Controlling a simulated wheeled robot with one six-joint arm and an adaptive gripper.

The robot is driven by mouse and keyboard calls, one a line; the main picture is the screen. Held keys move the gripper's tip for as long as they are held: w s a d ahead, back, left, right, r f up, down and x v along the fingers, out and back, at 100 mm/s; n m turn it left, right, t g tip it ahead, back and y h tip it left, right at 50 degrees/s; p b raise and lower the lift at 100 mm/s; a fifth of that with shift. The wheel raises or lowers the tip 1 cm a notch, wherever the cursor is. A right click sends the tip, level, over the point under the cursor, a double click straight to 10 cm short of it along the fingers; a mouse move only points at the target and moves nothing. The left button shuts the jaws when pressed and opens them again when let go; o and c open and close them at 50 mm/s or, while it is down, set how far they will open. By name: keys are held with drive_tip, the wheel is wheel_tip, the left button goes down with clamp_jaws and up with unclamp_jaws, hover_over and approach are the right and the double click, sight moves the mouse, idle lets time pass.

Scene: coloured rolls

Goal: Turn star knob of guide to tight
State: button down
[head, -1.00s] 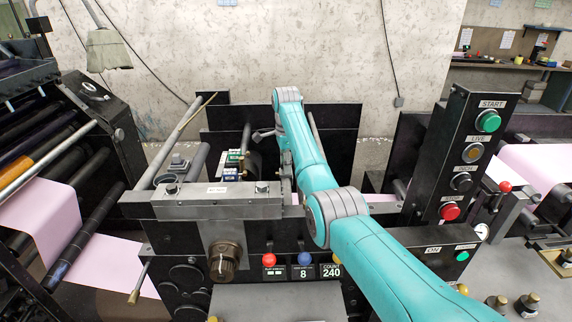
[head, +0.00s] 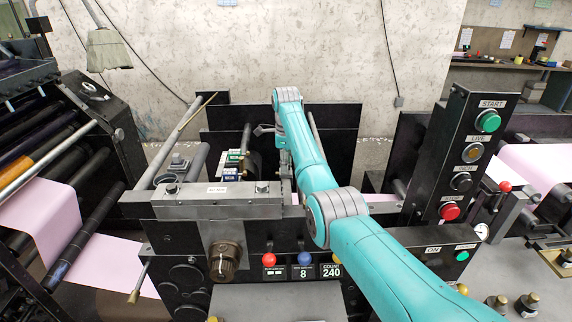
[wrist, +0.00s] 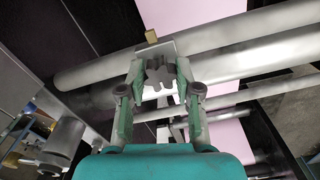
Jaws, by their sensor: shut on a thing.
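The dark star knob (wrist: 161,76) is between the fingertips of my gripper (wrist: 160,80) in the wrist view. The fingers are shut on it, one on each side, and its lobed edge shows between them. A grey plate lies just behind the knob, at the metal bars; I cannot tell how much of it is the guide. In the head view my gripper (head: 265,131) is small, behind the press's front beam, and the knob cannot be made out there.
Long metal rollers (wrist: 235,65) run close behind the fingers, with pink paper (wrist: 232,142) beyond. In the head view, a button column (head: 463,160) stands right of my arm. The grey front beam (head: 218,205) lies left of it.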

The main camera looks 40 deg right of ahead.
drive_tip(key=c, duration=0.8)
unclamp_jaws()
drive_tip(key=shift+r, duration=3.75)
drive_tip(key=shift+w+f, duration=0.1)
